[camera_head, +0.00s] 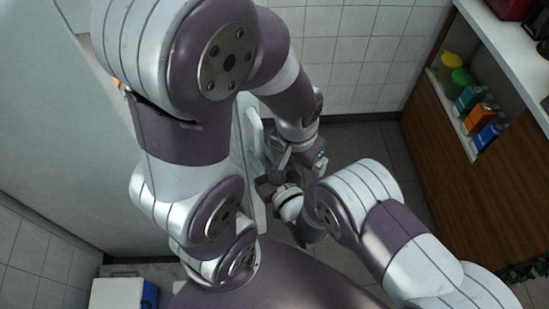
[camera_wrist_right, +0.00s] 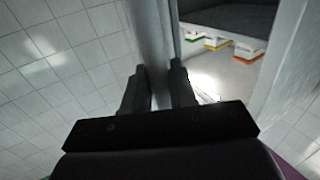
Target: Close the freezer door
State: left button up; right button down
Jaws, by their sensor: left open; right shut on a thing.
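The freezer (camera_head: 70,120) is the tall pale grey body at the left of the head view. Its door (camera_head: 243,155) stands open as a narrow white panel, largely hidden behind my left arm. In the right wrist view, the pale upright edge of the door (camera_wrist_right: 152,35) lies between the fingers of my right gripper (camera_wrist_right: 158,88), which is shut on it. I cannot tell whether it holds the edge or a handle. My right gripper also shows at the door in the head view (camera_head: 268,184). My left gripper (camera_head: 306,166) is open, close beside the right one.
Inside the freezer, several white boxes with coloured edges (camera_wrist_right: 218,43) show in the right wrist view. A wooden counter (camera_head: 460,165) with bottles on its shelf stands at the right. A white and blue box (camera_head: 118,292) is at the lower left. Some grey floor is clear between.

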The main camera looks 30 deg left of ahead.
jog(key=shift+w+a+r, duration=0.1)
jog(key=shift+a+r, duration=0.2)
jog(key=shift+r, duration=0.4)
jog(key=c, duration=1.1)
grip_release()
jog(key=shift+o, duration=0.2)
jog(key=shift+d+f, duration=0.1)
jog(key=shift+f, duration=0.15)
jog(key=shift+f, duration=0.1)
